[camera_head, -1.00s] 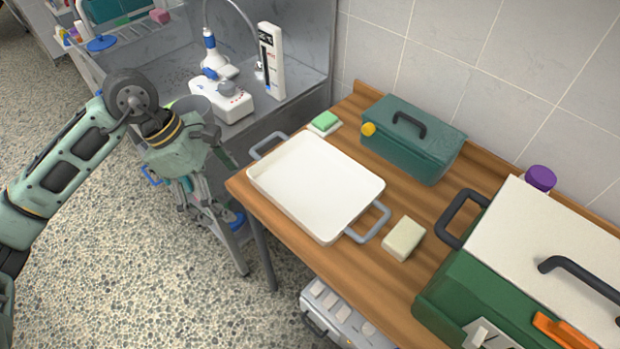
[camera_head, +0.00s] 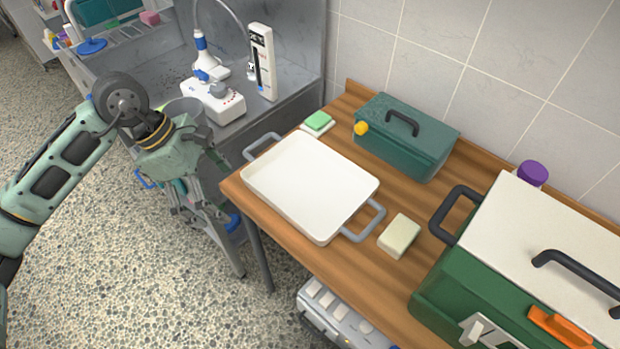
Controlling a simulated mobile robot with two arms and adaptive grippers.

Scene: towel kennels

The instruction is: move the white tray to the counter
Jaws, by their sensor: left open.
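The white tray (camera_head: 308,186) lies flat on the wooden counter (camera_head: 290,245), close to its left front corner. It is empty and has a grey handle at each end. One handle is at its upper left and the other at its lower right. My left gripper (camera_head: 205,205) hangs in the air left of the counter, pointing down, apart from the tray. It is open and holds nothing that I can see. My right gripper is not in view.
A teal toolbox (camera_head: 405,137), a cream block (camera_head: 399,236) and a green sponge (camera_head: 318,121) stand around the tray. A large green cooler (camera_head: 445,290) fills the counter's right side. A metal sink unit (camera_head: 300,60) adjoins at left.

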